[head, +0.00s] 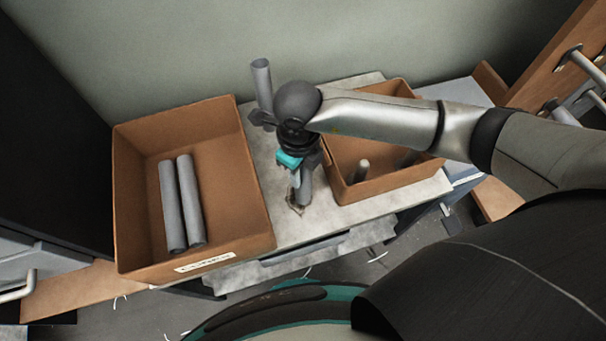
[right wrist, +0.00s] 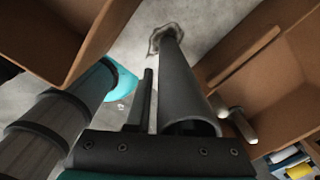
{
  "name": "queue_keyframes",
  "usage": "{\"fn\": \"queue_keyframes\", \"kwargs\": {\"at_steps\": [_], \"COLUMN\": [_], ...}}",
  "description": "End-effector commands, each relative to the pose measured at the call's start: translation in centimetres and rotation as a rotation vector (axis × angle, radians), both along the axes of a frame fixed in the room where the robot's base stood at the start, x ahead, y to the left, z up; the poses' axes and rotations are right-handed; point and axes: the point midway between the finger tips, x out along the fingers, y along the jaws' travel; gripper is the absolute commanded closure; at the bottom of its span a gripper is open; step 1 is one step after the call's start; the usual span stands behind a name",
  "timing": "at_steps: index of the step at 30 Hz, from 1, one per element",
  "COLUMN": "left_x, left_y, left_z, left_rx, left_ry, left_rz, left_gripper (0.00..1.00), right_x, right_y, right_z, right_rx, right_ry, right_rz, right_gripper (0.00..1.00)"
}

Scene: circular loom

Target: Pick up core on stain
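A grey tubular core (head: 304,194) stands on a dark-edged stain (head: 294,208) on the pale worktop between two brown boxes. In the right wrist view the core (right wrist: 178,82) shows with its open end towards me and its far end on the stain (right wrist: 155,36). My right gripper (head: 300,168) is at the core's upper part. One dark finger (right wrist: 141,100) lies along the core's left side; the other finger is hidden, so I cannot tell whether it grips. My left gripper is not in view.
The left box (head: 190,115) holds two grey tubes (head: 181,205). Another grey tube (head: 262,85) stands behind my right wrist. A wooden rack with rods (head: 560,60) is at far right.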

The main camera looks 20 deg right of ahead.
Motion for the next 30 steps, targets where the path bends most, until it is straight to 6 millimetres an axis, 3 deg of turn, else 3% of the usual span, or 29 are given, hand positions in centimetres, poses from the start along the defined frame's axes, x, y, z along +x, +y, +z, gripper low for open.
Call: {"fn": "queue_keyframes", "kwargs": {"at_steps": [2,8,30], "left_x": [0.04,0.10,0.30], "left_y": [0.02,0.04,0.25], "left_z": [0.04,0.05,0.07], "left_rx": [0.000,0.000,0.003], "left_ry": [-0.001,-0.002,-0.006], "left_rz": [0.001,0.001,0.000], "left_gripper": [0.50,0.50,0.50], "right_x": [0.01,0.00,0.01], "right_y": [0.02,0.01,0.00], "right_z": [0.08,0.10,0.11], "right_rx": [0.000,0.000,0.000], "right_ry": [0.000,0.000,0.000], "right_rz": [0.000,0.000,0.000], "right_gripper": [0.79,1.00,1.00]}}
